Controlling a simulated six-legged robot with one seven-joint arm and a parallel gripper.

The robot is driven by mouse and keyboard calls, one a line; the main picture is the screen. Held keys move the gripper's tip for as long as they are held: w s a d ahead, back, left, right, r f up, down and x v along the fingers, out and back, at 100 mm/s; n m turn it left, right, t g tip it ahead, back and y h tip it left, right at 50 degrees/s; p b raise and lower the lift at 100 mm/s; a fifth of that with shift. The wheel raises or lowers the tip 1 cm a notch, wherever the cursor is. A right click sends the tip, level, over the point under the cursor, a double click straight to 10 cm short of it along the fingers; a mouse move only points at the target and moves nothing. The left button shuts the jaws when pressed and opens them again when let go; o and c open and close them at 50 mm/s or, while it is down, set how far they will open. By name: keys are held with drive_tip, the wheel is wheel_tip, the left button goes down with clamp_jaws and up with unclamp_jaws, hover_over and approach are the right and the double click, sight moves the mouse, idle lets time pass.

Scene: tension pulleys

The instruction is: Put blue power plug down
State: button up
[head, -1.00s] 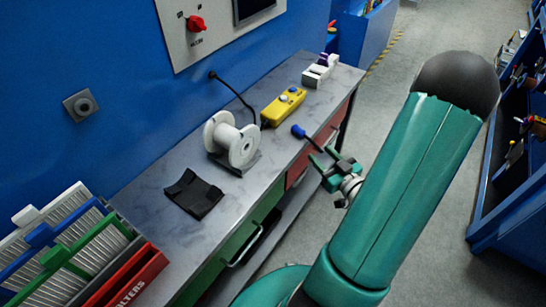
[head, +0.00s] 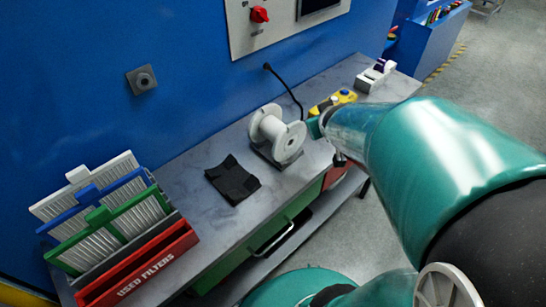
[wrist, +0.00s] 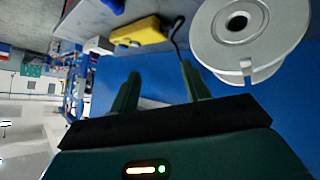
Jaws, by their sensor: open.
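The white spool (head: 292,141) stands on the grey workbench (head: 215,232). It also fills the upper right of the wrist view (wrist: 208,38), close to the right finger.
A yellow control box (head: 345,96), partly hidden by my arm, lies behind the spool. A black cable (head: 290,88) rises beside it. A black holder (head: 234,181) lies left of the spool. Filters and a red "used filters" tray (head: 140,264) stand at the bench's left end.

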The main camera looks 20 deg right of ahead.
drive_tip(key=s+a+r+g+y, duration=0.2)
drive_tip(key=s+a, duration=0.4)
drive_tip(key=a, duration=0.3)
drive_tip(key=s+a+r+g+y, duration=0.1)
drive_tip(key=s+a+r+y, duration=0.1)
drive_tip(key=s+a+r, duration=0.2)
drive_tip(key=s+a, duration=0.3)
drive_tip(key=a, duration=0.3)
drive_tip(key=shift+a+g+y, duration=0.25)
drive_tip(key=shift+g+y, duration=0.05)
drive_tip(key=shift+g, duration=0.1)
drive_tip(key=shift+s+d+r, duration=0.1)
drive_tip(key=shift+d, duration=0.05)
